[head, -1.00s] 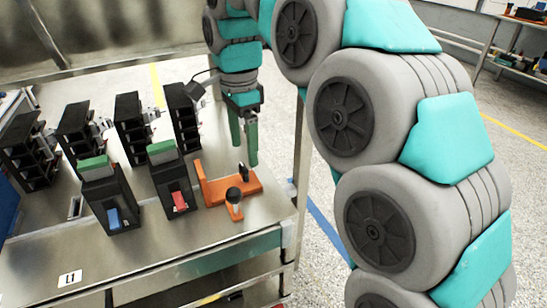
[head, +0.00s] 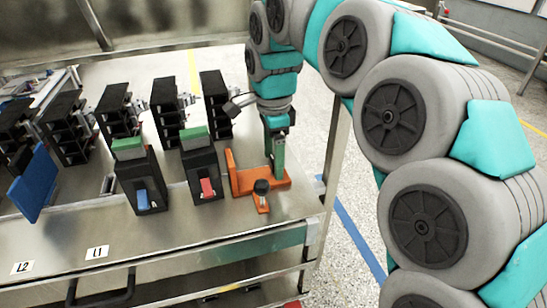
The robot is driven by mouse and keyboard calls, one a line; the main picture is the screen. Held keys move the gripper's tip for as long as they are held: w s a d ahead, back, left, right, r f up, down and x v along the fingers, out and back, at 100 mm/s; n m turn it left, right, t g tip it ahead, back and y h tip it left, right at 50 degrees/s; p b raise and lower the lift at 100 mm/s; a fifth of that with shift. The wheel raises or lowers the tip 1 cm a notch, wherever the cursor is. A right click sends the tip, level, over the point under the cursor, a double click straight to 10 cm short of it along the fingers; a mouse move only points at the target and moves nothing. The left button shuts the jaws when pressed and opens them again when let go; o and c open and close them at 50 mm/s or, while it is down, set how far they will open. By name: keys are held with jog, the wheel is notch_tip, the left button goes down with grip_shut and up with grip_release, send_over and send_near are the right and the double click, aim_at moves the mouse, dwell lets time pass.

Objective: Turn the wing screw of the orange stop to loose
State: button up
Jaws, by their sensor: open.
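The orange stop (head: 241,187) lies on the metal bench near its right end, with an upright plate at its left. A black round knob (head: 261,187) sits on its front arm. The black wing screw, on the right part of the stop, is hidden behind my gripper's fingers. My gripper (head: 276,172) points down with its green fingers over the right part of the stop. It is open; I cannot tell whether the fingers are on both sides of the wing screw or touching it.
Left of the stop stand a black block with a red lever (head: 207,188) and one with a blue lever (head: 142,199), both green-topped. Several black racks (head: 215,103) stand behind. A blue panel (head: 35,183) is at far left. The front bench strip by label L1 (head: 97,252) is clear.

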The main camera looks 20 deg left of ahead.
jog(key=shift+f, duration=0.15)
grip_shut()
dwell(0.6)
